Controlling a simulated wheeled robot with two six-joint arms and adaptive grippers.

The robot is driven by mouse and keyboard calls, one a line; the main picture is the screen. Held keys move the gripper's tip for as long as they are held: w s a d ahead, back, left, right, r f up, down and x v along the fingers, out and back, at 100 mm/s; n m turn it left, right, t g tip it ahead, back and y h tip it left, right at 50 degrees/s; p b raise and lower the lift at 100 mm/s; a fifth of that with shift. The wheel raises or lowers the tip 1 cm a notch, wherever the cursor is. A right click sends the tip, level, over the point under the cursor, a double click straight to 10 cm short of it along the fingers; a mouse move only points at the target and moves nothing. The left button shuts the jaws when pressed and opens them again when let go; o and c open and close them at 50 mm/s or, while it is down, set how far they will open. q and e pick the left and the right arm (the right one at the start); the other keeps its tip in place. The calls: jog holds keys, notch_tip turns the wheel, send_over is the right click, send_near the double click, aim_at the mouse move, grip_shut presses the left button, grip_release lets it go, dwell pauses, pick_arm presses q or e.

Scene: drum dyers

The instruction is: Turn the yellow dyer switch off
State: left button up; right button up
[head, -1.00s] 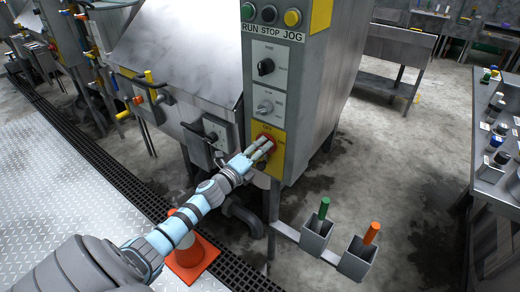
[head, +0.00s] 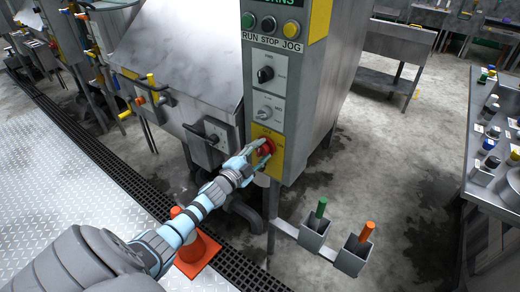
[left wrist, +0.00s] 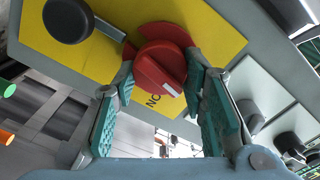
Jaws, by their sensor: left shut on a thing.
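The yellow dyer switch is a red rotary knob (head: 264,147) on a yellow plate (head: 276,164) low on the grey control column. My left gripper (head: 259,150) reaches it from the lower left, with its fingers on either side of the knob. In the left wrist view the red knob (left wrist: 160,68) has a white mark and sits between the teal finger pads, my left gripper (left wrist: 163,85) shut on it. The letters "ON" show upside down on the yellow plate (left wrist: 215,35) by the knob. My right gripper is not in view.
A black-knobbed handle (head: 212,138) is close left of my gripper. Two holders with a green (head: 321,207) and an orange handle (head: 367,232) stand lower right. An orange cone (head: 194,250) is below my arm.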

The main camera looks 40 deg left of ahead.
pick_arm(q)
jog(key=shift+n+p, duration=0.4)
jog(key=shift+n, duration=0.7)
jog(key=o, duration=1.2)
jog(key=shift+c, duration=0.2)
jog(key=s, duration=1.2)
jog(key=shift+n, duration=0.3)
